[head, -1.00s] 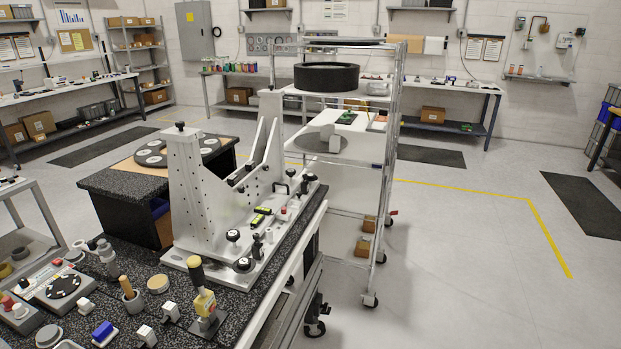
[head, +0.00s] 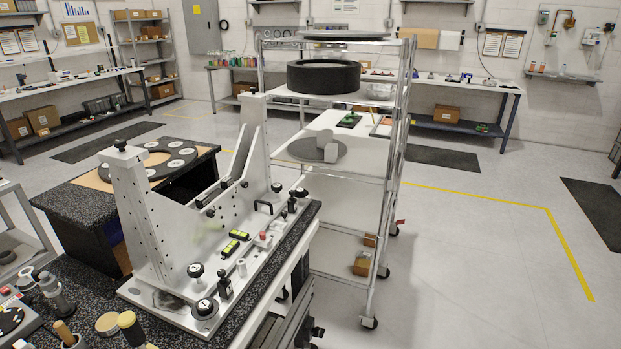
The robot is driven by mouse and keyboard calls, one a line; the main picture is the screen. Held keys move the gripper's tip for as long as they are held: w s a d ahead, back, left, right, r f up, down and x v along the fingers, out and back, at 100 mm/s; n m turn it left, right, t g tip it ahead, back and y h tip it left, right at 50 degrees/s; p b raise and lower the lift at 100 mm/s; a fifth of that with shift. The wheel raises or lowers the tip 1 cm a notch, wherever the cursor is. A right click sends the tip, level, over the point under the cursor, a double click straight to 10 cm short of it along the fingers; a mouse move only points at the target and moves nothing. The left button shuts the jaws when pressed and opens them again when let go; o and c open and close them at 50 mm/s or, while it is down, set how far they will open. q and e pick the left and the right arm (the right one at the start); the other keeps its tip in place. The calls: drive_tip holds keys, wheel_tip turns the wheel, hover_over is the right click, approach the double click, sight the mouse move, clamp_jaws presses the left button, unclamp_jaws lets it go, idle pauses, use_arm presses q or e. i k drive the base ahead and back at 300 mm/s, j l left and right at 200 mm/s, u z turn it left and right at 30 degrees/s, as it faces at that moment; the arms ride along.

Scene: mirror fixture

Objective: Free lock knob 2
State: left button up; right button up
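The grey metal mirror fixture (head: 150,225) stands on the speckled black bench top, with two upright plates and a flat base. Several black knobs are on it. One knob (head: 196,271) stands at the front of the base, and another knob (head: 205,307) sits on a round disc at the near corner. A knob (head: 301,192) is at the far right end, with a second knob (head: 277,187) beside it. A small knob (head: 120,144) tops the left upright. I cannot read any number, so I cannot tell which is lock knob 2. Neither gripper is in view.
Yellow-black level vials (head: 232,245) and a red button (head: 263,236) are on the base. A wire cart (head: 375,215) holding a black ring (head: 324,76) stands close behind and right. Loose tools crowd the bench's near left. Floor at right is clear.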

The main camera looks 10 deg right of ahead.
sight(300, 193)
drive_tip(key=i+l, duration=1.7)
drive_tip(key=l, duration=0.15)
drive_tip(key=i+l+u, duration=0.15)
drive_tip(key=u, duration=0.2)
drive_tip(key=i+l+u, duration=0.1)
drive_tip(key=u, duration=0.25)
drive_tip(key=l+u, duration=0.35)
drive_tip(key=i+j, duration=0.05)
